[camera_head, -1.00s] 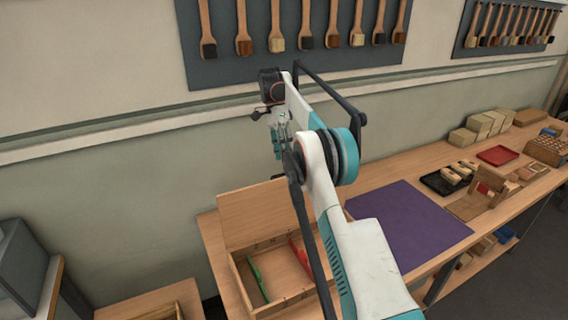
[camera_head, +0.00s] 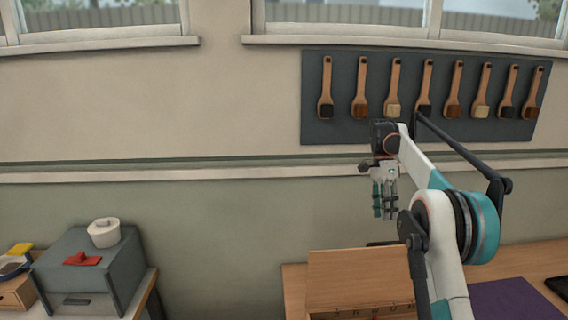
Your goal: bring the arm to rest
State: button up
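My gripper (camera_head: 385,214) hangs in the air with its fingers pointing down, right of the picture's middle. Its two fingers look a little apart, and I see nothing between them. It is in front of the wall in the picture, above a wooden box with a raised lid (camera_head: 350,278). My arm is folded up and reaches in from the lower right.
A dark panel with several brushes (camera_head: 315,125) hangs on the wall behind the arm. The workbench (camera_head: 293,285) lies below, with part of a purple mat (camera_head: 505,300). A grey cabinet (camera_head: 85,272) bearing a white pot (camera_head: 104,232) and red item stands at left.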

jog(key=s+a+r+n+t+b, duration=0.3)
jog(key=s+a+n, duration=0.15)
jog(key=s, duration=0.45)
jog(key=s+a+r+n+t+b, duration=0.3)
jog(key=s+a+n, duration=0.15)
jog(key=s, duration=0.55)
jog(key=s+a+f+n+t+b, duration=0.2)
jog(key=s+f+n, duration=0.1)
jog(key=s+f, duration=0.5)
jog(key=s+a+f+n+t+b, duration=0.2)
jog(key=s+f, duration=0.6)
jog(key=s, duration=0.5)
jog(key=shift+s+a+f+n+t, duration=0.35)
jog(key=shift+a+n+t, duration=0.3)
jog(key=shift+n, duration=0.45)
jog(key=shift+d, duration=0.1)
